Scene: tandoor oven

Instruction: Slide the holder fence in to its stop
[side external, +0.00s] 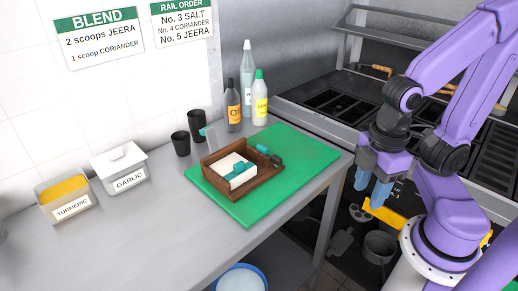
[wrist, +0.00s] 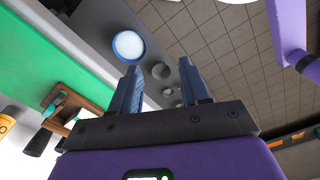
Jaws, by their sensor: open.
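The brown wooden holder (side external: 216,182) sits on the green mat (side external: 303,150) on the counter. A white block or stack (side external: 233,166) lies inside it, with teal pieces (side external: 240,168) at it. A dark knob (side external: 277,162) is at the holder's right end. Which part is the fence is hard to tell. My gripper (side external: 372,188) is open and empty, pointing down beyond the counter's right edge, apart from the holder. In the wrist view my gripper (wrist: 160,72) shows nothing between its blue fingers; the holder (wrist: 88,100) is at the left, partly cut off by the gripper body.
A garlic box (side external: 120,168) and a turmeric box (side external: 66,198) stand at the left. A grill range (side external: 340,105) is at the back right. Pots (side external: 380,246) sit low, right of the counter.

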